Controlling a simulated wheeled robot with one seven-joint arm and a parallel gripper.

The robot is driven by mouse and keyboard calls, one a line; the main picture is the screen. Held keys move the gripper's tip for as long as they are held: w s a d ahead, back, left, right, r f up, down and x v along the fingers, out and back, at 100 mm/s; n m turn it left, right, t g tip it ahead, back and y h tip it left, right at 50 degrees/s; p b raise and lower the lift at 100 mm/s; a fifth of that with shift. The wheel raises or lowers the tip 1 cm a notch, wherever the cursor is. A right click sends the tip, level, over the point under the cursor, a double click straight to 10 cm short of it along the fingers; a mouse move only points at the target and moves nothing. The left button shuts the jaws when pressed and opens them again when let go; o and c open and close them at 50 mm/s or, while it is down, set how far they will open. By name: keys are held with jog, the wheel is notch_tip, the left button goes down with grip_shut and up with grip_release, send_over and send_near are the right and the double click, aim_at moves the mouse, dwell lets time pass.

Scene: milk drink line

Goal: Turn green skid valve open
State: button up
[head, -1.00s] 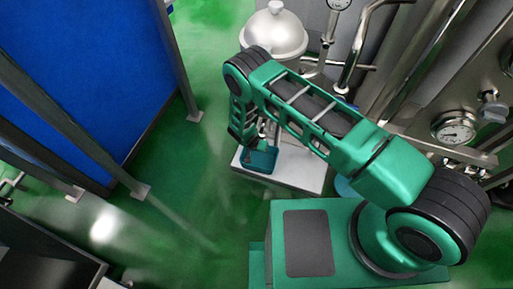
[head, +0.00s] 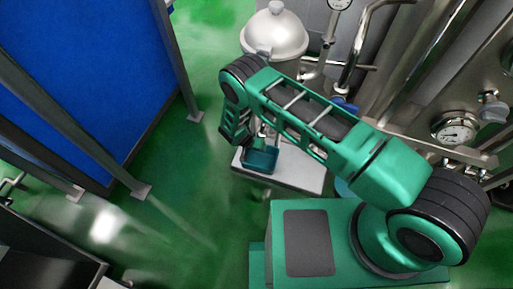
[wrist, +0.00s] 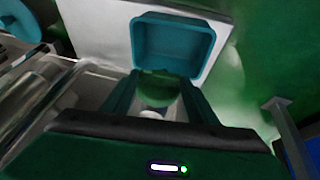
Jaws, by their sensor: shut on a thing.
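My gripper (wrist: 160,82) shows in the wrist view with a finger on each side of a rounded green part (wrist: 158,93), which I take to be the green skid valve's handle. The gripper is shut on it. A small whitish piece (wrist: 151,115) shows just below the green part. The fingers cover the sides of the part, so I cannot tell how far the valve is turned. In the head view my arm hides most of the gripper and the valve.
An open teal box (wrist: 172,45) stands just beyond the fingers, over a white platform (head: 300,178). A domed steel vessel (head: 274,35) stands behind. Pipes and a gauge (head: 455,131) crowd the right. A blue panel (head: 75,75) stands left, with clear green floor between.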

jog(key=h, duration=0.1)
jog(key=a+g+h, duration=0.1)
jog(key=h, duration=0.1)
jog(key=n+h, duration=0.1)
jog(key=h, duration=0.1)
jog(key=shift+w+a+f, duration=0.35)
jog(key=shift+o, duration=0.4)
jog(key=shift+w+a+f+n+g+h, duration=0.2)
jog(key=shift+a+n+g+h, duration=0.15)
jog(key=shift+h, duration=0.45)
jog(key=o, duration=0.9)
jog(key=shift+o, duration=0.3)
jog(key=shift+d, duration=0.1)
